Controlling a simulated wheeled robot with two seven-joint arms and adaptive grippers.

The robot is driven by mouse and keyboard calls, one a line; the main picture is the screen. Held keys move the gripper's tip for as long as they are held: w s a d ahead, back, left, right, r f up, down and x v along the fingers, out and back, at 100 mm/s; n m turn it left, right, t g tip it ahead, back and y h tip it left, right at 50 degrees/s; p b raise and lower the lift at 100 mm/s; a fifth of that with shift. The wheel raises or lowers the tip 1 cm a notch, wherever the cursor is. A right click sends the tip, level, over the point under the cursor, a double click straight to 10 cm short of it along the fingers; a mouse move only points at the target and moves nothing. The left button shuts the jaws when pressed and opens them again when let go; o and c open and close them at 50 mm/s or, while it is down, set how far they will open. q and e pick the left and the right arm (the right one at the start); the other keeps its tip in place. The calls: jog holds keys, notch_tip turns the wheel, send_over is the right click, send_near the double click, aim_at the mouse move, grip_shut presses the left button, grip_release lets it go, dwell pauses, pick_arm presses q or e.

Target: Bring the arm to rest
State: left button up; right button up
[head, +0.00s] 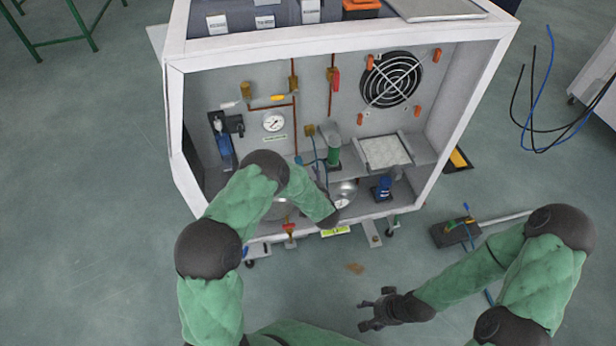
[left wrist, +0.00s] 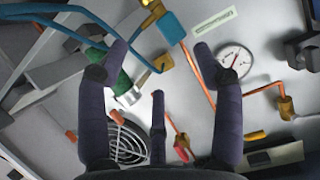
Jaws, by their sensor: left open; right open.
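My left arm (head: 243,190) reaches from the left into the open front of the white generator cabinet (head: 178,125). Its gripper is hard to make out in the head view. In the left wrist view my left gripper (left wrist: 160,65) is open and empty, its dark fingers spread before the cabinet's inner back wall, with the pressure gauge (left wrist: 235,60) beyond the right finger. My right gripper (head: 372,309) is open and empty, low over the floor in front of the cabinet. Nothing is held by either.
Inside the cabinet are a round fan grille (head: 390,79), a green cylinder (head: 333,155), a blue part (head: 382,187) and copper pipes. A dark floor tool (head: 455,232) lies on the right. Cables (head: 545,125) hang at the far right.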

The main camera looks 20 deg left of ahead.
dwell(0.5)
pick_arm(q)
jog(key=s+d+f+m+g+h+p, duration=0.1)
jog(key=s+d+f+g+h+p, duration=0.1)
jog(key=s+d+h, duration=0.3)
jog(key=s+d+f+m+g+h+p, duration=0.1)
jog(key=s+d+f+g+h+p, duration=0.15)
jog(key=s, duration=0.55)
jog(key=s+d+r+g+h+p, duration=0.1)
jog(key=s+g, duration=0.1)
jog(key=s, duration=0.5)
jog(key=s+d+r+g+h+p, duration=0.1)
jog(key=s+d+g, duration=0.1)
jog(key=s, duration=0.6)
jog(key=s+d+r+m+g+h+p, duration=0.1)
jog(key=s+d+g+h, duration=0.1)
jog(key=s, duration=0.6)
jog(key=shift+r, duration=0.35)
